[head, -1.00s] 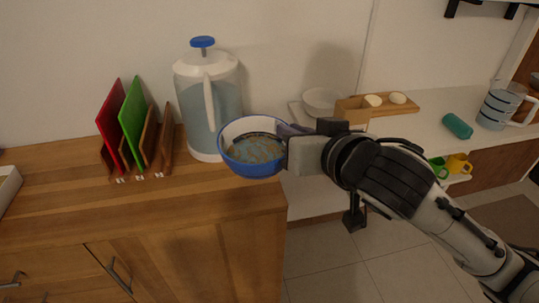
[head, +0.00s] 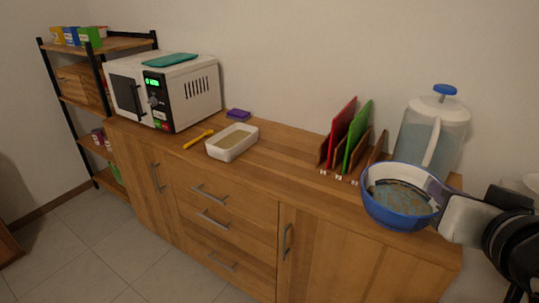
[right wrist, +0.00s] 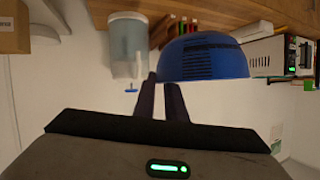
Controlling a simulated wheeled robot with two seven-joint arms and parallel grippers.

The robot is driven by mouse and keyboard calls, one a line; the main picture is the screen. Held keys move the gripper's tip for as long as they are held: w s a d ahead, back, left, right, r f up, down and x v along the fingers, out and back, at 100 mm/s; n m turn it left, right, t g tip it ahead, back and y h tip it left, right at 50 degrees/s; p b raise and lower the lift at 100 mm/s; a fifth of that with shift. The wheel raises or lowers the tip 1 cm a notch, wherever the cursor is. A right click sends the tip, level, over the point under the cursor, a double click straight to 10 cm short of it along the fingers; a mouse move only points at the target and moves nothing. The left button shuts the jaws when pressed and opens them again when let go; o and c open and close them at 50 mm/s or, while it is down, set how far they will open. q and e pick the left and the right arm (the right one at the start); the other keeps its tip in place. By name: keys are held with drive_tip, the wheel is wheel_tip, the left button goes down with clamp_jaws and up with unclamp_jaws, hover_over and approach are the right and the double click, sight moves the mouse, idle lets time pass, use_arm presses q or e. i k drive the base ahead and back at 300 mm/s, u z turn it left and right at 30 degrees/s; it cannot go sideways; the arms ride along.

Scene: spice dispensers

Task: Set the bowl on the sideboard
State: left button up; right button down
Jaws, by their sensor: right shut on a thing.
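The bowl (head: 399,205), blue outside and pale inside with a brownish patterned inner base, is at the right of the head view. My right gripper (head: 440,200) is shut on its right rim and holds it in front of the sideboard's right end. In the right wrist view the bowl (right wrist: 203,58) is just beyond the fingertips of the gripper (right wrist: 162,84). The wooden sideboard (head: 290,172) runs across the head view. I cannot tell how far the bowl is above the top. My left gripper is not in view.
On the sideboard stand a white microwave (head: 190,92), a white tray (head: 233,154), a yellow utensil (head: 198,139), a purple sponge-like block (head: 238,114), a rack with red and green boards (head: 340,130), and a pitcher (head: 430,130). Bare top lies between tray and rack.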

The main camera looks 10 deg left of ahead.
sight(257, 163)
drive_tip(key=u, duration=0.85)
drive_tip(key=i, duration=1.45)
drive_tip(key=z, duration=0.45)
